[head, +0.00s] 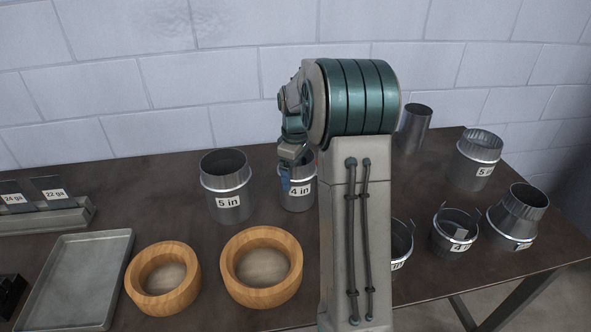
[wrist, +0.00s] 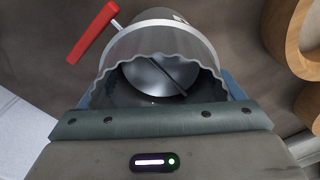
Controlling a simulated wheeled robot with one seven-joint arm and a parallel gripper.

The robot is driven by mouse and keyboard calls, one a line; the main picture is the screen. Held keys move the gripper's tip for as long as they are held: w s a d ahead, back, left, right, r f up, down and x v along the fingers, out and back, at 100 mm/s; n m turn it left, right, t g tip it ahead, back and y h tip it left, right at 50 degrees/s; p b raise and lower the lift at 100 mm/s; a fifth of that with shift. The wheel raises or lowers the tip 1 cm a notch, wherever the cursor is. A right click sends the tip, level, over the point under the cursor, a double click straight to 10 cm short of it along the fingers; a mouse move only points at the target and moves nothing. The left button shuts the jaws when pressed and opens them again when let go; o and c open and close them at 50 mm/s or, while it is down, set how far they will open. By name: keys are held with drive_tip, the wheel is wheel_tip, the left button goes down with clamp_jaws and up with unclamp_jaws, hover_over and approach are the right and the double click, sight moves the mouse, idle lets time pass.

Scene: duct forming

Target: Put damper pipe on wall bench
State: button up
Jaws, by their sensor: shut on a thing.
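The damper pipe (head: 299,196) is a grey metal pipe with a "4 in" label, in the middle of the head view beside a larger "5 in" pipe. In the wrist view the damper pipe (wrist: 205,42) shows a crimped rim, a round damper plate inside and a red handle at the left. My gripper (head: 290,182) is shut on it from above, with blue fingers at its sides. The pipe appears upright at the dark wall bench (head: 140,190). I cannot tell whether its base touches the bench. My arm hides part of its right side.
The "5 in" pipe (head: 228,203) stands close on the left. Two wooden rings (head: 142,270) and a grey tray (head: 118,262) lie in front. Several metal fittings (head: 478,172) stand on the right. The block wall (head: 240,80) rises behind the bench.

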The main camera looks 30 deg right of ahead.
drive_tip(key=shift+f, duration=0.1)
drive_tip(key=o, duration=0.9)
wheel_tip(320, 180, up, 11)
drive_tip(key=s+a+r+m, duration=0.1)
drive_tip(key=s+a+r, duration=0.1)
drive_tip(key=s+a, duration=0.25)
drive_tip(key=s+a+f+m+t, duration=0.1)
drive_tip(key=s+a+f+m, duration=0.1)
drive_tip(key=s, duration=0.5)
drive_tip(key=s+a+f+m+t, duration=0.1)
drive_tip(key=s+a+f+m, duration=0.1)
drive_tip(key=s+a, duration=0.3)
drive_tip(key=s+a+f+m+t, duration=0.1)
drive_tip(key=s+a, duration=0.3)
drive_tip(key=s, duration=0.5)
drive_tip(key=shift+s+f+m, duration=0.35)
drive_tip(key=shift+f+m, duration=0.2)
drive_tip(key=shift+m, duration=0.35)
